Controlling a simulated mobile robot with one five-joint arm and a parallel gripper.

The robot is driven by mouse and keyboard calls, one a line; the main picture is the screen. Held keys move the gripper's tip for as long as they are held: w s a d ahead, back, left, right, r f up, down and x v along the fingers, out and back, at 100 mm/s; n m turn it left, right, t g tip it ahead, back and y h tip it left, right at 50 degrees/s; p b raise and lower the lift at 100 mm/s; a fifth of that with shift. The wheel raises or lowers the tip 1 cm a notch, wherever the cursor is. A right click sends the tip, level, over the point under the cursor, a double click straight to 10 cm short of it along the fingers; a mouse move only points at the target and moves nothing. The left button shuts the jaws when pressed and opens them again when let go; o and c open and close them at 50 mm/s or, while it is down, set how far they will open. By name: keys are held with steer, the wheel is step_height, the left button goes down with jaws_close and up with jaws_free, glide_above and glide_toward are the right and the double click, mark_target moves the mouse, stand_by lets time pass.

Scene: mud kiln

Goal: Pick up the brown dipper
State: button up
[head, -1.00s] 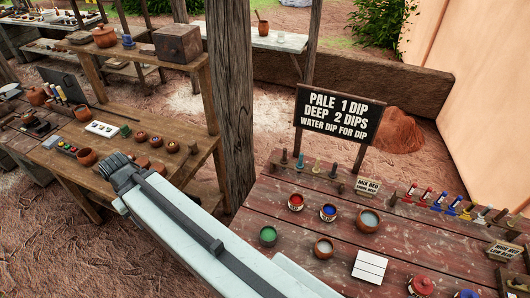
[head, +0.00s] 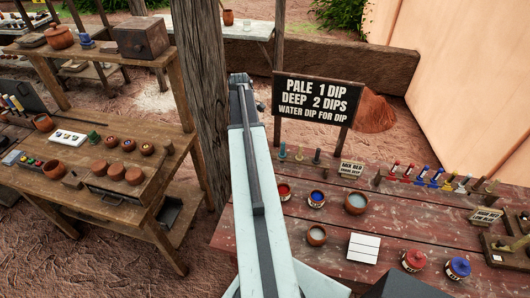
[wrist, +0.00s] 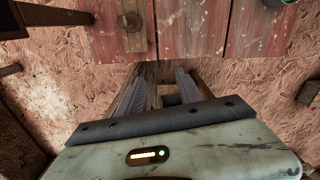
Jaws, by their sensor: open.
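A short rack (head: 300,161) stands at the table's far left edge below the sign. A dark brownish dipper (head: 317,157) stands upright in it, right of a green and a yellow one. My arm hides the rack's left end. In the wrist view, a round dark brown top (wrist: 124,21) sits on a wooden strip at the table edge; I cannot tell whether this is the brown dipper. My gripper (wrist: 160,75) is open and empty, its fingers apart from that top. In the head view, the gripper (head: 240,82) is left of the sign, its fingers unclear.
The sign (head: 317,98) stands behind the rack. Paint pots (head: 316,198) and a white tile (head: 363,246) lie on the red table. A second rack (head: 428,184) of coloured dippers is at the right. A wooden post (head: 202,70) rises left of my arm.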

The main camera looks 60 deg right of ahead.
steer(key=shift+n, duration=0.5)
steer(key=s+d, duration=0.3)
steer(key=d, duration=0.1)
steer(key=s+d, duration=0.4)
steer(key=shift+f, duration=0.1)
steer(key=f+b, duration=0.8)
steer(key=shift+w+a, duration=0.3)
steer(key=shift+w, duration=0.05)
steer(key=shift+r, duration=0.1)
jaws_close()
